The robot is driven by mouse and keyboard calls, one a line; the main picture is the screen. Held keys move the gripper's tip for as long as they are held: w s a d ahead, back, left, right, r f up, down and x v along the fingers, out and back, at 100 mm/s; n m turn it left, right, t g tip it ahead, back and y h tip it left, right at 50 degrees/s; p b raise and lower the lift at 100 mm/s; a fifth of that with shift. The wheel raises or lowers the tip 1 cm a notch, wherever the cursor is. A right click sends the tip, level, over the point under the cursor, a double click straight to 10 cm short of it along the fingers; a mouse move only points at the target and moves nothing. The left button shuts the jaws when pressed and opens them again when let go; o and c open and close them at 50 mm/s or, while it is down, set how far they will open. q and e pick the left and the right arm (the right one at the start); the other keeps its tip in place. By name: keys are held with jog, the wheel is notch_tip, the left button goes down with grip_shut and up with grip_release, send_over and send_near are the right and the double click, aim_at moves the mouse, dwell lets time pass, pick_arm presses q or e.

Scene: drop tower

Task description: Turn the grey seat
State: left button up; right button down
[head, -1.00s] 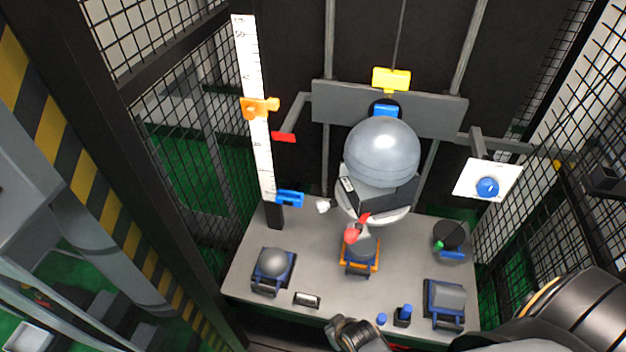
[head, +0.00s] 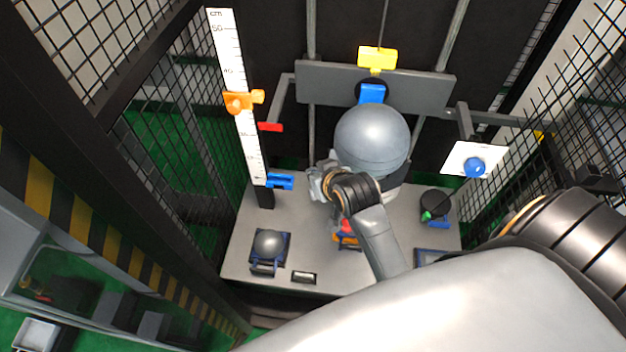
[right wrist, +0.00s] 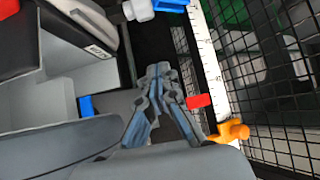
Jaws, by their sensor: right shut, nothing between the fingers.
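A large grey dome (head: 371,138) hangs in front of the crossbar at the tower's middle. The pale grey holder under it, which may be the grey seat, is mostly hidden behind my right arm in the head view. A pale grey body (right wrist: 78,92) with a dark, labelled edge fills the upper left of the right wrist view. My right gripper (head: 322,183) is at the dome's lower left, shut and empty. Its fingertips come together in the right wrist view (right wrist: 160,72), apart from the pale body. My left gripper is not in view.
A scale (head: 238,90) with an orange slider (head: 243,102) and blue slider (head: 279,181) stands left of my right gripper. The grey table (head: 240,225) bears a ball in a blue cradle (head: 269,246). A white panel with a blue knob (head: 475,167) is at right. Mesh walls enclose the sides.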

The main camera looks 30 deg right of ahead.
jog(key=f, duration=0.2)
jog(key=w+f+p, duration=0.1)
jog(key=f, duration=0.3)
jog(key=shift+w+p, duration=0.25)
jog(key=shift+p, duration=0.05)
jog(key=shift+d+f, duration=0.1)
jog(key=shift+f, duration=0.05)
jog(key=shift+w, duration=0.1)
